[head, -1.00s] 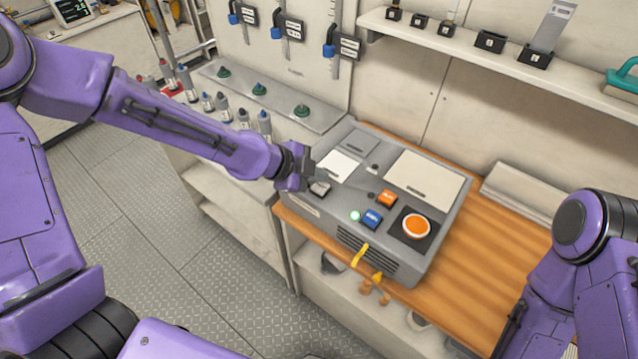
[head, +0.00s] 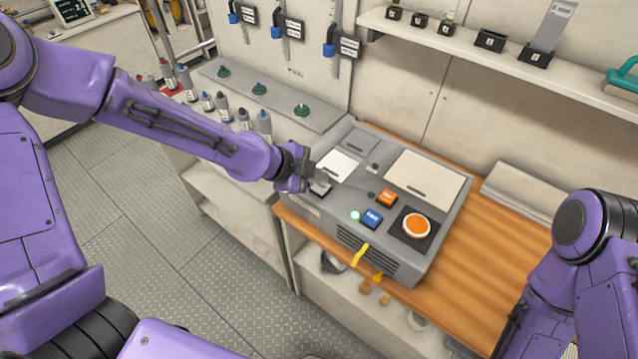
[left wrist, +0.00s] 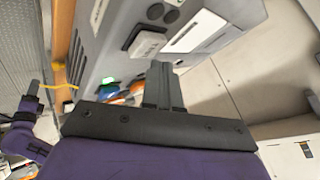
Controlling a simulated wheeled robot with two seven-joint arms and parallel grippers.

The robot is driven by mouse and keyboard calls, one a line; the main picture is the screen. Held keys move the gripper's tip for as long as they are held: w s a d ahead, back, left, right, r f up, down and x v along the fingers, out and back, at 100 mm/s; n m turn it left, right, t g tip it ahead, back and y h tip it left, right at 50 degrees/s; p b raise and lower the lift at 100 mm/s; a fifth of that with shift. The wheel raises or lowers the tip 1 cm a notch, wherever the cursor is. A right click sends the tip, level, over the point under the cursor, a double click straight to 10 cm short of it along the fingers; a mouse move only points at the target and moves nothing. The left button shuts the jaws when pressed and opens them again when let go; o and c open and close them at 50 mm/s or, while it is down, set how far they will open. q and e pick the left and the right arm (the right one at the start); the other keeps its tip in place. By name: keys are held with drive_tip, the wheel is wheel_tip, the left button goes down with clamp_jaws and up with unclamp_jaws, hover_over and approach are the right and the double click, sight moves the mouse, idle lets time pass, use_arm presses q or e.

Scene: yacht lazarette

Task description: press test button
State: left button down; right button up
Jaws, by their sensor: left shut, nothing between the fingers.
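A grey control box (head: 330,212) sits on the wooden worktop. Its top carries a small orange button (head: 386,198), a blue button (head: 372,219), a lit green lamp (head: 354,215) and a large round orange button (head: 416,226). A pale grey square button (head: 320,188) is at its left end and shows in the left wrist view (left wrist: 148,43). The button labels are too small to read. My left gripper (head: 309,172) is shut and empty, close beside the pale button; I cannot tell whether they touch. It shows in the left wrist view (left wrist: 161,68). My right gripper's fingertips are not clear.
A shelf (head: 470,55) with several small black holders runs above the box. Several bottles (head: 243,118) stand on the bench at left. Yellow tags (head: 361,254) hang at the box's front. The worktop (head: 490,265) right of the box is mostly clear.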

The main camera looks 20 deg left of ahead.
sight(318, 187)
use_arm(q)
drive_tip(key=shift+f+b, duration=0.35)
drive_tip(key=shift+f, duration=0.35)
idle(0.6)
drive_tip(key=shift+r+p, duration=0.95)
drive_tip(key=shift+p, duration=0.05)
wheel_tip(318, 187, up, 3)
drive_tip(key=p, duration=0.2)
drive_tip(key=shift+f+p, duration=0.1)
drive_tip(key=shift+p, duration=0.3)
wheel_tip(318, 187, up, 2)
drive_tip(key=shift+r+p, duration=0.2)
drive_tip(key=shift+p, duration=0.8)
drive_tip(key=shift+f, duration=0.1)
